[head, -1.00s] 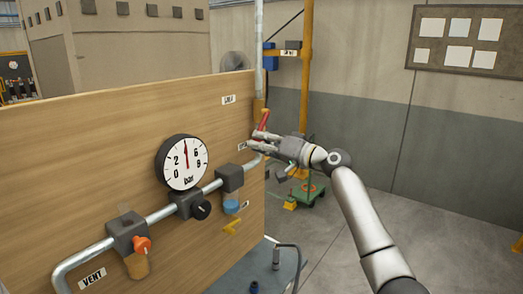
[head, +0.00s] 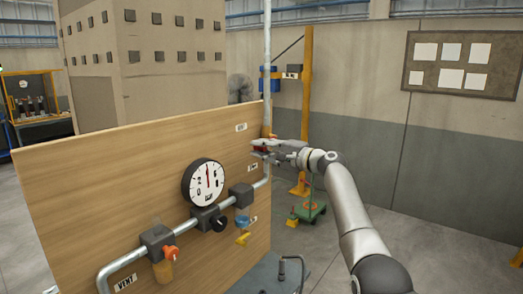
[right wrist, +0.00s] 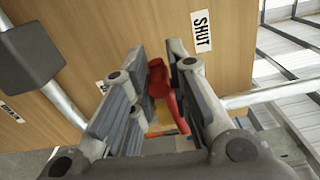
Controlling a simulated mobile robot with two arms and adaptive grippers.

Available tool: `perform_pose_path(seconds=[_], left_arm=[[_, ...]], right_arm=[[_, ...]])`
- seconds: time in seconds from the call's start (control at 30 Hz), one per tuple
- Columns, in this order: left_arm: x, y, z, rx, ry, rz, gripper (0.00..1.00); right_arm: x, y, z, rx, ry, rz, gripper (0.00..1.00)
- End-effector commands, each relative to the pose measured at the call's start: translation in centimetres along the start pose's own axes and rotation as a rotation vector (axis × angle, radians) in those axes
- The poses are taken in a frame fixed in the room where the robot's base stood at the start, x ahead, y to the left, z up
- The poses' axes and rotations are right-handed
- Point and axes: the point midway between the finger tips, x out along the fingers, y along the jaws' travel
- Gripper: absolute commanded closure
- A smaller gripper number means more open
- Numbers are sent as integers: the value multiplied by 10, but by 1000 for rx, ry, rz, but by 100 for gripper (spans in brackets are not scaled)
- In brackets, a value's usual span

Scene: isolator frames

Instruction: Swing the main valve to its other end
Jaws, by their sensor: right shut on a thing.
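The main valve's red lever (head: 263,150) is at the vertical pipe by the right edge of the wooden board. In the head view my right gripper (head: 258,148) covers most of it, so its exact angle is hard to tell. In the right wrist view the red lever (right wrist: 160,82) lies between the two grey fingers of my right gripper (right wrist: 154,78), which is shut on it. My left gripper is not in view.
The board (head: 110,175) carries a round gauge (head: 203,182) with its needle about upright, and a pipe with an orange knob (head: 170,251), a black knob (head: 219,224) and a blue part (head: 243,222). A green cart (head: 308,211) stands behind on open floor.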

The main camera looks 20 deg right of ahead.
Motion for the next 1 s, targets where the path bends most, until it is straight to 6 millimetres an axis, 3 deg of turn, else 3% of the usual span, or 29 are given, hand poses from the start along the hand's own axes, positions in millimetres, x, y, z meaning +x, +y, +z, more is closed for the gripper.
perform_pose_path(seconds=[0.03, 0.27, 0.83, 0.87, 1.0], left_arm=[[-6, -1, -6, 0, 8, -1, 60], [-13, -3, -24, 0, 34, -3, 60], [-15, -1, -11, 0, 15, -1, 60], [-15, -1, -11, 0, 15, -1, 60], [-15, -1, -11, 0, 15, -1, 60]], right_arm=[[0, 6, 0, 41, -5, 18, 100], [1, 0, 0, 127, -5, 19, 100], [1, -2, 0, 162, -6, 18, 100], [1, -2, 0, 162, -6, 18, 80], [1, -4, 0, 158, -5, 15, 63]])
